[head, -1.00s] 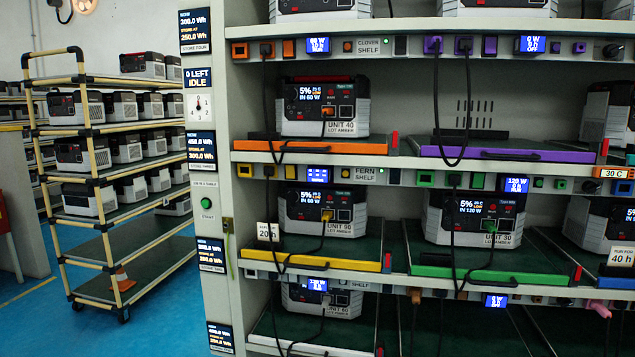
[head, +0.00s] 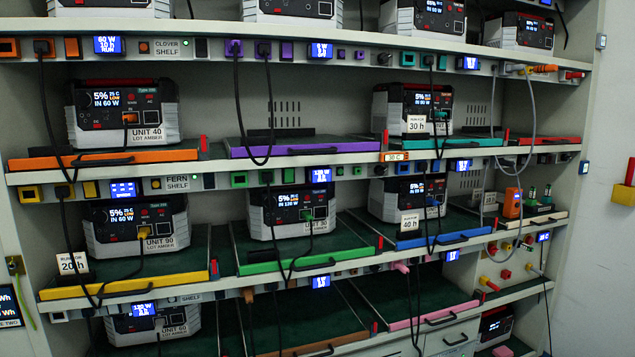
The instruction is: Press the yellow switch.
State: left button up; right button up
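A small yellow rectangular switch (head: 90,189) sits on the rail labelled FERN SHELF at the left, just left of a lit blue display (head: 123,189). Left of it on the rail are a yellow square socket (head: 30,194) and another yellow socket (head: 64,190) with a black cable at it. Unit 90 (head: 135,228) stands below on a tray with a yellow front edge (head: 125,285), with a yellow plug (head: 144,232) in its face. I cannot tell the switch's position. Neither of my grippers is in view.
Black cables hang in front of the rack at the left.

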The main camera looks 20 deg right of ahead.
aim_at(90, 189)
jog(key=k, duration=0.3)
jog(key=z, duration=0.6)
jog(key=i, duration=1.05)
jog(key=z, duration=0.9)
jog(key=k, duration=1.2)
jog(key=u, duration=1.05)
jog(key=i, duration=1.15)
